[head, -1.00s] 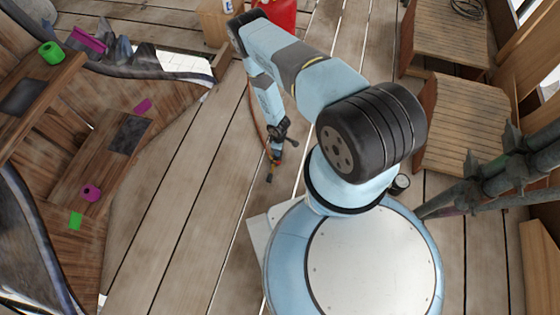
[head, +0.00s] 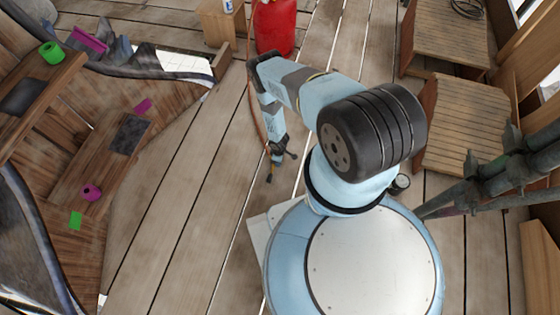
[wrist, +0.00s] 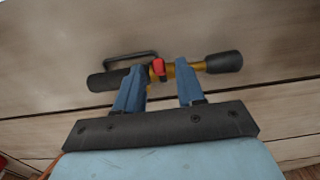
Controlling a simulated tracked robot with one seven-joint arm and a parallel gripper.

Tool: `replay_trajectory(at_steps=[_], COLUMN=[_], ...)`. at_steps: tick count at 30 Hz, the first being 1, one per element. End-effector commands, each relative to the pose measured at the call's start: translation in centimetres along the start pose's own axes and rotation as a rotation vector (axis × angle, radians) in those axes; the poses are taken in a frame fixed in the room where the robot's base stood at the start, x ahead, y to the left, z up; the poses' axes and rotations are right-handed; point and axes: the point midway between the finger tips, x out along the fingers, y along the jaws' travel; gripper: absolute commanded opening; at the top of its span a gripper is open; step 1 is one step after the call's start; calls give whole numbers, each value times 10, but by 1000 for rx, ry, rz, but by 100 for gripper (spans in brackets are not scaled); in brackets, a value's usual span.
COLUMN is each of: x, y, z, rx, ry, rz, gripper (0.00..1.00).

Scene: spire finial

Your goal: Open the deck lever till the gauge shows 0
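No gauge reading is legible.
A red tank (head: 276,27) stands at the back, and a thin orange hose (head: 252,112) runs along the planks. A small round dark object with a pale face (head: 401,182) sits right of my base. Wooden crates (head: 462,122) stand right; bare planks (head: 185,160) lie left.

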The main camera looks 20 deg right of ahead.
Motion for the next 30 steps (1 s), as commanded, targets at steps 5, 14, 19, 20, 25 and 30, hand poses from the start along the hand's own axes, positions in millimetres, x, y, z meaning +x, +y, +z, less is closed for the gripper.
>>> replay_trajectory(at_steps=[5,14,19,20,25,30], x=[6,6,6,6,6,6], y=[0,0,0,0,0,0], z=[0,0,0,0,0,0], rx=[1,1,1,1,1,1], ry=[1,1,0,1,0,0], rz=[0,0,0,0,0,0], gripper=[38,34,18,15,0,0])
